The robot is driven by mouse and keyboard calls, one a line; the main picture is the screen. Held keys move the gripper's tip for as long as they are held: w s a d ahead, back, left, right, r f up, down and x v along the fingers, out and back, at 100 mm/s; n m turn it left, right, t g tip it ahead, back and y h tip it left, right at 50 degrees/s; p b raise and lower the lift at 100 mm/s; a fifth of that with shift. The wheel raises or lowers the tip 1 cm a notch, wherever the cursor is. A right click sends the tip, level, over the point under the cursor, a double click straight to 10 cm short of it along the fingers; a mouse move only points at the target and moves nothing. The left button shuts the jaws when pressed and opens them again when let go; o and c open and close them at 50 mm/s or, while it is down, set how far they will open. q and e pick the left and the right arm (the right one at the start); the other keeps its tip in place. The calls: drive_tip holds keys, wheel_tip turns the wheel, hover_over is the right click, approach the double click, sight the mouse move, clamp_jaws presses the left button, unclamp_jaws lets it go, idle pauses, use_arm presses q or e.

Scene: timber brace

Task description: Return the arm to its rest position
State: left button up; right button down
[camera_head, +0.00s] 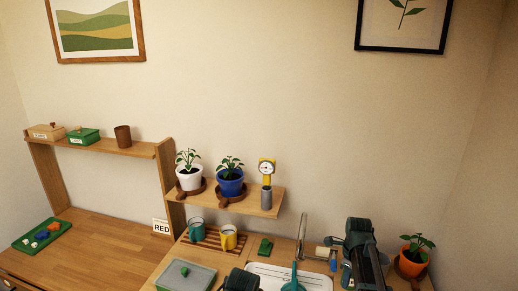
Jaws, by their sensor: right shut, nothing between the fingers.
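My right arm stands at the lower right, dark teal and black, in front of the counter's right end. Its gripper (362,240) is shut and empty, and its fingertips are hard to make out against the dark links. It holds none of the things around it. A dark part of my left arm shows at the bottom edge, left of the white sink (318,281). The left gripper itself does not show.
An orange potted plant (411,264) stands close to the right of my right arm. A blue item (333,262) is just left of it. A teal-headed tool (292,285) is at the sink. Mugs (228,238) stand on a slatted rack. The left wooden desk (95,250) is mostly clear.

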drive_tip(key=s+a+n, duration=0.9)
drive_tip(key=a+n, duration=0.2)
drive_tip(key=n, duration=0.3)
drive_tip(key=s+a+n+h, duration=0.1)
drive_tip(key=s+a+n, duration=0.8)
drive_tip(key=n, duration=0.6)
drive_tip(key=a, duration=0.2)
drive_tip(key=shift+s+a+n, duration=0.3)
drive_tip(key=shift+a, duration=0.05)
